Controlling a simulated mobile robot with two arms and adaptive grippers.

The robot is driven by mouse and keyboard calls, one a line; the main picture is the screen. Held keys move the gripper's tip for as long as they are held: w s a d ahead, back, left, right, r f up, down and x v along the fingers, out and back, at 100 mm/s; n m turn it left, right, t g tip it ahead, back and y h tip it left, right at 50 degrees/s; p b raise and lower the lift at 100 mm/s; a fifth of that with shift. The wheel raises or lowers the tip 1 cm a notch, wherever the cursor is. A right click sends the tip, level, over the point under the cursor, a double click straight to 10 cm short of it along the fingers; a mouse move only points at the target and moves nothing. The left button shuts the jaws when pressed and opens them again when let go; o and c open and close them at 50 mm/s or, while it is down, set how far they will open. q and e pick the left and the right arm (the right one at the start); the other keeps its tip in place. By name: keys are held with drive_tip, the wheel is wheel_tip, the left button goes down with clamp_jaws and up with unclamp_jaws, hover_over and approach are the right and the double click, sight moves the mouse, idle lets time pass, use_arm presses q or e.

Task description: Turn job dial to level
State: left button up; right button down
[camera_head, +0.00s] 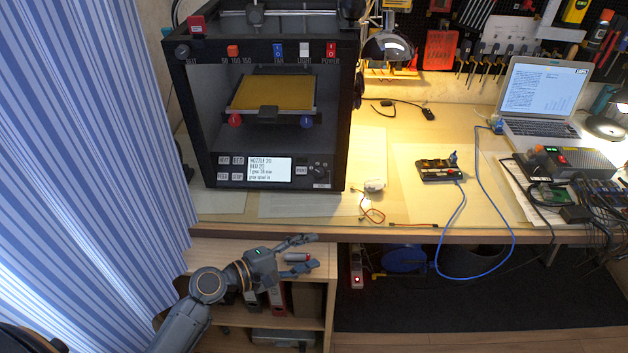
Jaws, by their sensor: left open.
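A black 3D printer (345,120) stands on the bench left of centre. Its lower front panel has a lit display (270,169), a few small buttons and a small dark dial (319,170) at the right end. The dial's labels are too small to read, so I cannot tell which setting it points to. My left gripper (310,254) is open and empty, below the printer and in front of the bench edge, with its fingers pointing right. It is apart from the dial. My right gripper is not in view.
Another dark knob (182,51) sits at the printer's top left, beside coloured switches. A blue striped curtain (80,150) hangs at left. Cables and a small circuit board (438,170) lie right of the printer. A shelf (240,318) stands below the bench.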

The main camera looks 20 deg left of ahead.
sight(319, 173)
use_arm(q)
drive_tip(key=w+a+r+n+t+y, duration=0.1)
drive_tip(key=w+a+n, duration=0.1)
drive_tip(key=a+n, duration=0.1)
drive_tip(key=w+a+r+n+t+y, duration=0.1)
drive_tip(key=w+a+n+t, duration=0.1)
drive_tip(key=w+a+n, duration=0.1)
drive_tip(key=w+a+r+n+t+y, duration=0.1)
drive_tip(key=w+a+n+t, duration=0.1)
drive_tip(key=a+n, duration=0.2)
drive_tip(key=shift+w+r+n, duration=0.1)
drive_tip(key=shift+w+n, duration=0.3)
drive_tip(key=shift+n, duration=0.3)
drive_tip(key=x, duration=1.3)
drive_tip(key=shift+w, duration=0.35)
clamp_jaws()
drive_tip(key=shift+p, duration=0.35)
